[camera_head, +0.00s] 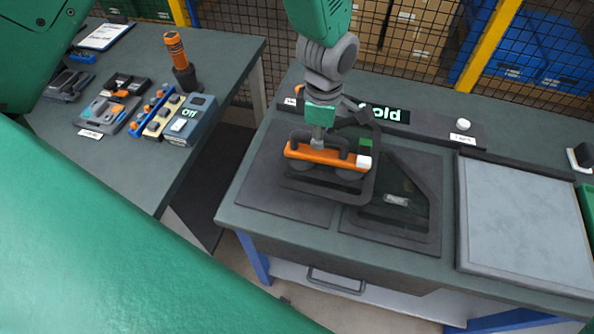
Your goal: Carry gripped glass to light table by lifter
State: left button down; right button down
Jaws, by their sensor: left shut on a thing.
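My left gripper (322,115) reaches down from the top and is shut on the lifter (325,156), at its dark handle. The lifter is an orange bar with a white end, a small green patch and dark round pads below. Under it is a dark-rimmed glass pane (371,188), partly hidden by the lifter; I cannot tell how far it is above the dark mat. The light table (525,220) is the pale, dark-framed panel on the right of the bench, apart from the lifter and glass. My right gripper is not in view.
A second dark-framed pane with a cut corner (425,205) lies between the lifter and the light table. A dark strip with a white knob (463,124) and a display ending in "old" (388,114) runs behind. A left bench (150,165) holds tools and an orange-topped torch (178,55).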

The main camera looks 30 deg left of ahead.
aim_at(346, 143)
pick_arm(q)
jog(key=shift+w+d+r, duration=0.1)
jog(key=shift+w+d, duration=0.15)
jog(key=shift+d, duration=0.7)
jog(key=shift+w+d+f, duration=0.1)
jog(key=shift+w+d, duration=0.15)
jog(key=shift+d, duration=0.65)
jog(key=shift+w+d+r, duration=0.1)
jog(key=shift+w+d, duration=0.15)
jog(key=shift+d, duration=0.7)
